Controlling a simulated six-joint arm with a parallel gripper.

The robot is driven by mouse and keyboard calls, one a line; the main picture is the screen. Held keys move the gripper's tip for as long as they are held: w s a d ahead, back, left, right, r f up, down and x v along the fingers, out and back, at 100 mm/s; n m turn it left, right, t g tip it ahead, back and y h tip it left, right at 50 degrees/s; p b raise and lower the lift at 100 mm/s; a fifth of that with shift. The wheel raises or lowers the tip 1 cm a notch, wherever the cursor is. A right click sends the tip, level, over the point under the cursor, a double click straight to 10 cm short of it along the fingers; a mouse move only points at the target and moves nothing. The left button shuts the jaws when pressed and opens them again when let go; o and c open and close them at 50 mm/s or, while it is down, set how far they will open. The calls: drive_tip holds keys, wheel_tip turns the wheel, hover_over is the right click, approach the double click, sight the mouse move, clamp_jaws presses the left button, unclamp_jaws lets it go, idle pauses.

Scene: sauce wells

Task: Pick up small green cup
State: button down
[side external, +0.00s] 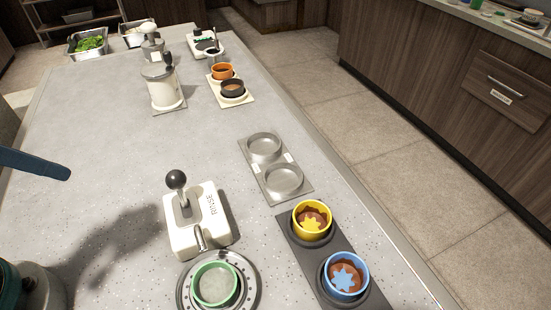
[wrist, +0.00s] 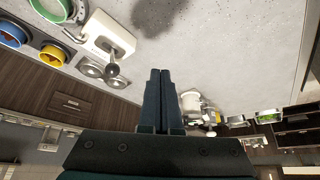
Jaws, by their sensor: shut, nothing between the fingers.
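The small green cup (side external: 215,285) stands upright on a round metal drain plate (side external: 184,288) at the bottom of the side view, in front of the white rinse unit (side external: 197,222). In the wrist view the green cup (wrist: 52,8) is cut off by the top edge at the upper left. My gripper (wrist: 160,72) is shut and empty, its two dark fingers together. In the side view its tip (side external: 66,173) enters from the left, above the counter and well apart from the cup. The cup's inside looks empty.
Yellow (side external: 312,220) and blue (side external: 346,275) cups with brownish-red contents sit in a dark holder to the right. A metal tray with two empty round wells (side external: 277,167) lies behind. A white dispenser (side external: 163,88) and more cups stand farther back. The counter's left middle is clear.

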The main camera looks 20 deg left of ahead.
unclamp_jaws()
drive_tip(key=n+g, duration=0.3)
drive_tip(key=n, duration=0.6)
hover_over(217, 287)
drive_tip(key=w+a, duration=0.4)
drive_tip(key=x, duration=0.3)
drive_tip(key=shift+s+f, duration=0.2)
drive_tip(key=shift+s, duration=0.1)
drive_tip(key=s+d+f+m, duration=0.1)
drive_tip(key=s+d+f, duration=0.1)
drive_tip(key=s+d+f+m+g, duration=0.1)
drive_tip(key=s+d+f, duration=0.1)
drive_tip(key=f, duration=0.1)
drive_tip(key=shift+s+d+f+y, duration=0.15)
drive_tip(key=shift+s+d+y, duration=0.15)
drive_tip(key=shift+s+y, duration=0.1)
drive_tip(key=shift+s+f, duration=0.1)
drive_tip(key=shift+f, duration=0.1)
drive_tip(key=shift+w+a+f, duration=0.1)
drive_tip(key=shift+w+f, duration=0.05)
drive_tip(key=shift+f, duration=1)
drive_tip(key=shift+w+a+f, duration=0.1)
drive_tip(key=shift+f, duration=1.05)
